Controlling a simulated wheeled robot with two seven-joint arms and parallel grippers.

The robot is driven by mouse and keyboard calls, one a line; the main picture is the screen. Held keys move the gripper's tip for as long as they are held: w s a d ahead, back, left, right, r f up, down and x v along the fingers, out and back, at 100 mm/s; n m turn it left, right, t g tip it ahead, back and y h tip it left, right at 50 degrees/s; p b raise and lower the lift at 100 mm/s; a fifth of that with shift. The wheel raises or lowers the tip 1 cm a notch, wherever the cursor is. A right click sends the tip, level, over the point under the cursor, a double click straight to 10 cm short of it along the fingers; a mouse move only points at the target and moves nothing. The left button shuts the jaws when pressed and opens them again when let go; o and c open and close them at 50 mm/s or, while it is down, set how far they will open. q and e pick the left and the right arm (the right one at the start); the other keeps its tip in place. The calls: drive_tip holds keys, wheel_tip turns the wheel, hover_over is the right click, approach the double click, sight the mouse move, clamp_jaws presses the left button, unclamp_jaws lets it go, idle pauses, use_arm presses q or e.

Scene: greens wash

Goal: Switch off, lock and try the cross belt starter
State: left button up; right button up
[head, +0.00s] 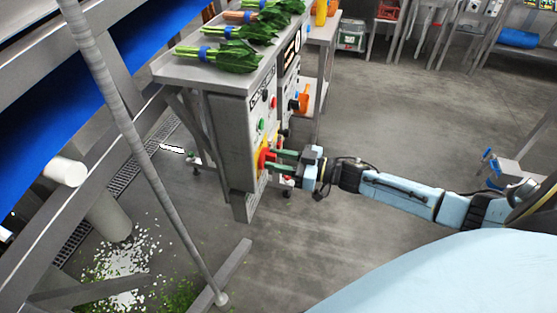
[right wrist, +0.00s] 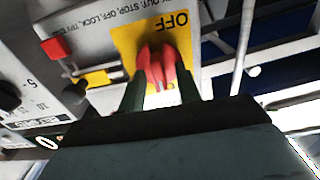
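The grey starter box (head: 235,140) stands under the end of a steel bench. Its red switch handle (head: 264,158) sits on a yellow plate. In the right wrist view the red handle (right wrist: 157,66) is on the yellow plate (right wrist: 125,40) with OFF lettering, upside down in the picture. My right gripper (head: 284,161) is at the handle, its two green fingers apart, one on either side of it. In the wrist view (right wrist: 160,90) the fingers straddle the handle; firm contact is not clear. My left gripper is not in view. I cannot make out a padlock.
Bunches of greens (head: 225,55) lie on the bench top (head: 185,70). Push buttons, including a green one (head: 262,125), sit above the switch. A blue conveyor belt (head: 60,100) and a slanting pole (head: 135,140) are left. The floor (head: 400,120) on the right is mostly clear.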

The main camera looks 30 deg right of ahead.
clamp_jaws()
